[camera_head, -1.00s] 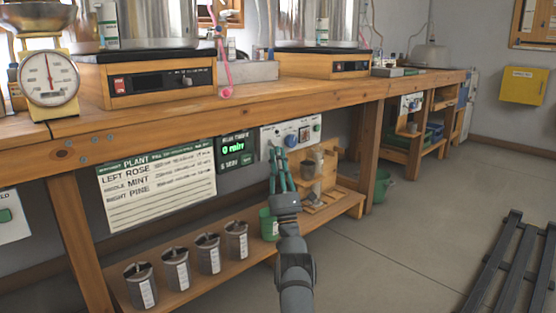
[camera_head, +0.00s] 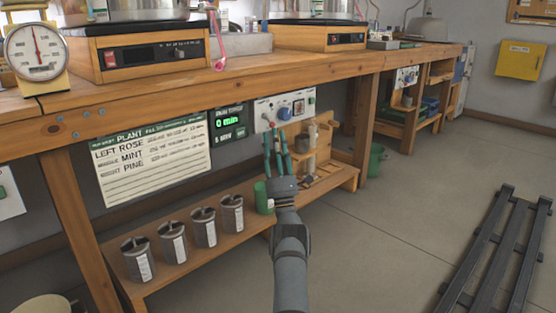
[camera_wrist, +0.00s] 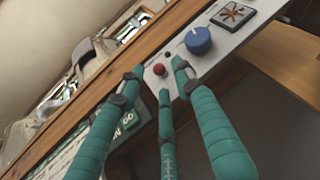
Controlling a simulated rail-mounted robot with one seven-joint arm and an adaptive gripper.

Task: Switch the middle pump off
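In the wrist view the panel shows this blue knob (camera_wrist: 198,40), a red round button or knob (camera_wrist: 158,69), a small black part (camera_wrist: 167,56) and a square fan symbol (camera_wrist: 233,14). No pump name is readable on it. My gripper (camera_head: 276,138) has three teal fingers, spread apart and empty, just in front of the panel's lower left. In the wrist view its fingertips (camera_wrist: 160,80) surround the red part; contact cannot be told.
A green display (camera_head: 230,122) and a plant list board (camera_head: 153,158) hang left of the panel. A wooden stand (camera_head: 312,150), a green cup (camera_head: 263,197) and several metal canisters (camera_head: 204,227) stand on the lower shelf. The bench top (camera_head: 230,75) overhangs the panel.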

